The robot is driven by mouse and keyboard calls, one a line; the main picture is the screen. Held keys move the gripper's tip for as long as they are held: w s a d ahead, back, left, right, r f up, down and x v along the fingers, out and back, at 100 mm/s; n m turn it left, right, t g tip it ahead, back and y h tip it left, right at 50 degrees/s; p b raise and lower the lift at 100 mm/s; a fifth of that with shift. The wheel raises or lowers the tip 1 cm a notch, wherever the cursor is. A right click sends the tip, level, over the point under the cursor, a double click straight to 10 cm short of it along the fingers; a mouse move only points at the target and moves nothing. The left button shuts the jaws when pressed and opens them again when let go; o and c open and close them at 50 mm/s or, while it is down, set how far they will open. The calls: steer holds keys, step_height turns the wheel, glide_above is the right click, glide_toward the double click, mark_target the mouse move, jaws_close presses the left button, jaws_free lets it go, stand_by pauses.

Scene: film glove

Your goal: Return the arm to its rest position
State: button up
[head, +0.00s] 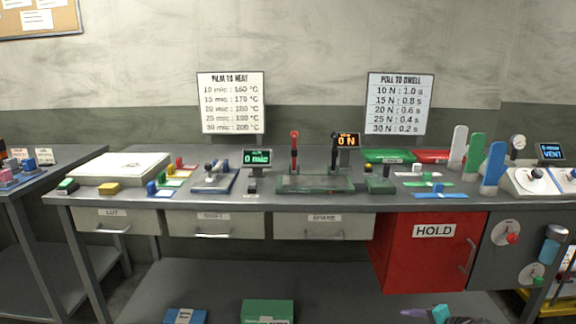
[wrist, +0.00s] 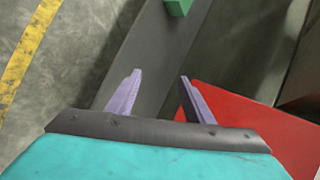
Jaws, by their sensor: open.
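My gripper (wrist: 155,92) shows in the wrist view with its two purple fingers apart and nothing between them. A dark grey shelf surface and a red panel lie behind the fingers in that view. In the head view, part of my arm with a purple and teal end (head: 430,314) shows at the bottom edge, right of centre, low in front of the workbench (head: 330,203) and below the red HOLD cabinet (head: 425,258). Most of my arm is out of the picture.
The bench carries a green-based press (head: 315,184), a small blue device (head: 215,180), a white pad (head: 122,167) and upright coloured panels (head: 472,150). A green box (head: 267,311) and a blue box (head: 186,316) lie on the lower shelf. A side table (head: 22,188) stands left.

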steer(key=s+a+f+n+g+p, duration=0.2)
steer(key=s+a+f+g, duration=0.15)
steer(key=a, duration=0.35)
steer(key=s+a+f+n+g+p, duration=0.1)
steer(key=s+a+f+g+p, duration=0.1)
steer(key=s+a+f, duration=0.4)
steer(key=s+a+f+n+g+p, duration=0.15)
steer(key=s+a, duration=0.25)
steer(key=a, duration=0.4)
steer(key=s+a+f+n+g+h+p, duration=0.1)
steer(key=s+a+n+g+h+p, duration=0.1)
steer(key=s, duration=1)
steer(key=s+a+n+g+h+p, duration=0.3)
steer(key=s+a+n+g+p, duration=0.2)
steer(key=s, duration=0.7)
steer(key=shift+s+a+f+n+p, duration=0.2)
steer(key=shift+a+f+n+p, duration=0.1)
steer(key=shift+f+n+p, duration=0.15)
steer(key=shift+r, duration=0.1)
